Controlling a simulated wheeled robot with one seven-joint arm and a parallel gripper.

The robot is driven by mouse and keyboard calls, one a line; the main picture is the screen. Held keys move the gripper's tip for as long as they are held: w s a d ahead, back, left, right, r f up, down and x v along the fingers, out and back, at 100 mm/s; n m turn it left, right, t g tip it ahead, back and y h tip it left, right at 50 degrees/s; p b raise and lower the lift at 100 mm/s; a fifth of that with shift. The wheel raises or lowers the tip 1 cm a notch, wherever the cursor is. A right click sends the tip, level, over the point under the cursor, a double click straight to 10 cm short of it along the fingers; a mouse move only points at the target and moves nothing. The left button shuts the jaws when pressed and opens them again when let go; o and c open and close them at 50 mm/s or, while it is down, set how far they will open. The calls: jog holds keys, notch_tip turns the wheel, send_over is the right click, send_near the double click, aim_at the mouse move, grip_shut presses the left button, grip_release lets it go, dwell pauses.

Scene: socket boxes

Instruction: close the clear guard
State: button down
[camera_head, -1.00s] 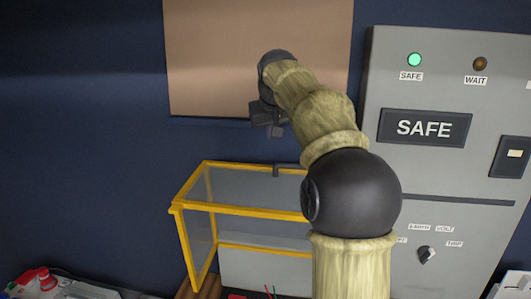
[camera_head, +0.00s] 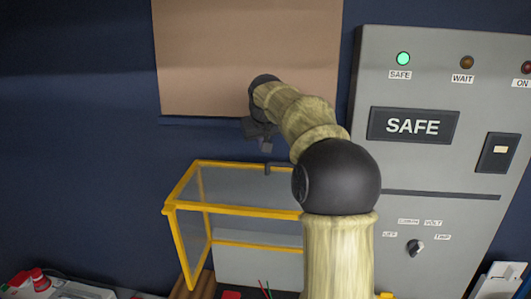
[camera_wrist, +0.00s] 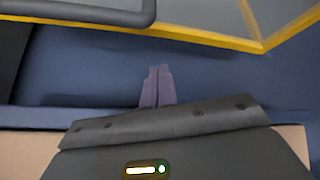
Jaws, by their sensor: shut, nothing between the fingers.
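The clear guard (camera_head: 187,235) is a see-through box cover with a yellow frame, left of centre in the head view. Its top panel faces up and its lower part shows a pale grey surface behind. A dark handle (camera_head: 268,168) stands at the back of its top edge. My gripper (camera_head: 265,146) is above the guard, in front of the brown board, shut and empty. In the wrist view, my closed fingertips (camera_wrist: 157,74) point at the blue wall, apart from the dark handle bar (camera_wrist: 85,9) and yellow frame (camera_wrist: 215,38). My arm hides the guard's right side.
A grey panel (camera_head: 440,165) with a lit green SAFE lamp, a SAFE sign and a knob stands at the right. A brown board (camera_head: 205,60) hangs on the wall. A red button (camera_head: 38,274) is at lower left. The wall left of the guard is clear.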

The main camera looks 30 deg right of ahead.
aim_at(263, 169)
jog(key=p+x, duration=0.1)
jog(key=x, duration=0.2)
jog(key=shift+w, duration=0.15)
jog(key=shift+s+f, duration=0.3)
jog(key=shift+s, duration=0.35)
jog(key=shift+s+a+p, duration=0.2)
jog(key=shift+s+p, duration=0.2)
jog(key=shift+s, duration=0.55)
jog(key=shift+s+f, duration=0.35)
jog(key=shift+f, duration=0.05)
jog(key=shift+s+a+f+b, duration=0.1)
jog(key=shift+f+b, duration=0.05)
jog(key=shift+b, duration=0.15)
